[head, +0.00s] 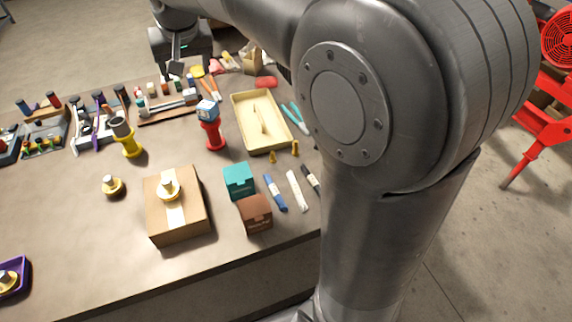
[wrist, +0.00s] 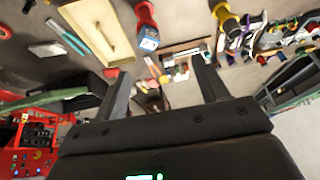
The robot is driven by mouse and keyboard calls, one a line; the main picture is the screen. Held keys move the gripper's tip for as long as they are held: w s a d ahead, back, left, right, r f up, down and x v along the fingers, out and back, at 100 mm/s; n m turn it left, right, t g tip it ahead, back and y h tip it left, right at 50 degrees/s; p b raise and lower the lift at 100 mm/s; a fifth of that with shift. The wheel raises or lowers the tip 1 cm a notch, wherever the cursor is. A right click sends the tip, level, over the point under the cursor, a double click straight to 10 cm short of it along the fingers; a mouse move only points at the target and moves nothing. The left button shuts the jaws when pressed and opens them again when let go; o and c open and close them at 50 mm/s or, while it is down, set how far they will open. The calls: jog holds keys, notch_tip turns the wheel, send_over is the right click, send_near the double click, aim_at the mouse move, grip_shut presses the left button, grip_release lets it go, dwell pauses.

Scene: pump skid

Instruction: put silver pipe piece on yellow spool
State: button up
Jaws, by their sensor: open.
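A yellow spool-like piece (head: 131,148) stands on the table at centre left in the head view. A dull grey cylinder (head: 122,129) is at its top; I cannot tell whether this is the silver pipe piece or part of the stand. The yellow piece (wrist: 222,10) and grey cylinder (wrist: 230,26) also show at the top of the wrist view. My gripper (head: 178,68) is over the table's far side, well apart from them. In the wrist view its jaws (wrist: 160,82) are spread with nothing held between them.
A red stand (head: 213,134) with a blue-grey top and a cream tray (head: 262,146) are right of the yellow piece. A cardboard box (head: 180,226) carries a brass fitting; another brass fitting (head: 112,187) stands left. Tools crowd the far side. The front left table is mostly clear.

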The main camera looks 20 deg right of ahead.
jog(key=s+d+f, duration=0.2)
jog(key=s+d, duration=0.2)
jog(key=s, duration=0.5)
jog(key=s+d+f, duration=0.3)
jog(key=s, duration=0.6)
jog(key=s+d+f, duration=0.2)
jog(key=s+d, duration=0.2)
jog(key=s, duration=0.5)
jog(key=shift+s+d+f+t+h, duration=0.3)
jog(key=shift+s+f+t, duration=0.05)
jog(key=shift+t, duration=0.05)
